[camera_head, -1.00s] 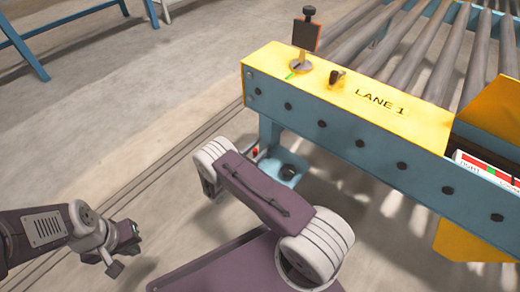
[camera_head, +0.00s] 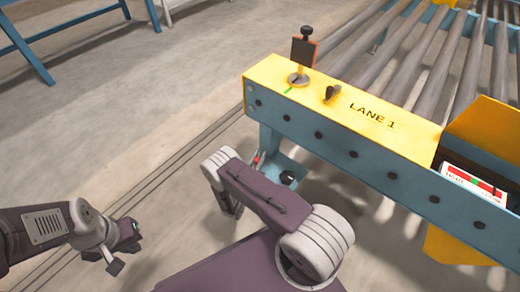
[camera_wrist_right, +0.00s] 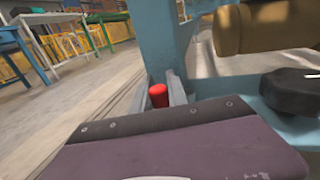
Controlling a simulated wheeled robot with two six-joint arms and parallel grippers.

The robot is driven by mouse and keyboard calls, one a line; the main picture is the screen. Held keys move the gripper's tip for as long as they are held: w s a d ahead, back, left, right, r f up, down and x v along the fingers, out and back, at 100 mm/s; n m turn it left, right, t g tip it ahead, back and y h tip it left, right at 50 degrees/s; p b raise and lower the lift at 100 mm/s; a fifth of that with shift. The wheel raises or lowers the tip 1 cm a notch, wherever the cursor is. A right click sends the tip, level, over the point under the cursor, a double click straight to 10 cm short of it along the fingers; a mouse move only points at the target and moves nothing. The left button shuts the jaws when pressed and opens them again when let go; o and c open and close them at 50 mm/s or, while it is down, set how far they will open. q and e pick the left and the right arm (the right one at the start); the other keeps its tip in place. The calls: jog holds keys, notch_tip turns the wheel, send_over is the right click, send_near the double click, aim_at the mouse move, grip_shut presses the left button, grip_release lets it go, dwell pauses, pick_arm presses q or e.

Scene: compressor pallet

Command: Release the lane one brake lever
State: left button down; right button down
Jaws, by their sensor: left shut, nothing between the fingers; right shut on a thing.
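A small red-tipped lever (camera_head: 257,160) sits low beside the blue leg at the near end of the lane 1 conveyor. In the right wrist view, the red tip (camera_wrist_right: 158,96) stands between the two grey fingers of my right gripper (camera_wrist_right: 164,92), which is shut on it. The lever's lower part is hidden behind my wrist. In the head view my right arm's links cover most of that gripper. My left gripper (camera_head: 128,246) is shut and empty over the floor at lower left, well away from the conveyor.
The yellow lane 1 end plate (camera_head: 345,110) carries an upright dark plate (camera_head: 303,52) on a round disc and a small dark knob (camera_head: 332,92). A blue bracket with a black knob (camera_head: 288,177) is beside the leg. The floor on the left is open.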

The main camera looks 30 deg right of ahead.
jog(key=shift+s+a+n+t+y+p, duration=0.1)
jog(key=shift+s+n+t+y+p, duration=0.1)
jog(key=shift+n+t+y+p, duration=0.6)
jog(key=shift+s+a+n+t+y+p, duration=0.1)
jog(key=shift+s+n+t+y+p, duration=0.05)
jog(key=shift+n+t+y+p, duration=0.6)
jog(key=shift+s+a+n+t+y+p, duration=0.1)
jog(key=shift+s+n+t+y+p, duration=0.1)
jog(key=shift+n+t+y+p, duration=0.55)
jog(key=shift+y, duration=0.3)
jog(key=c, duration=1.3)
grip_release()
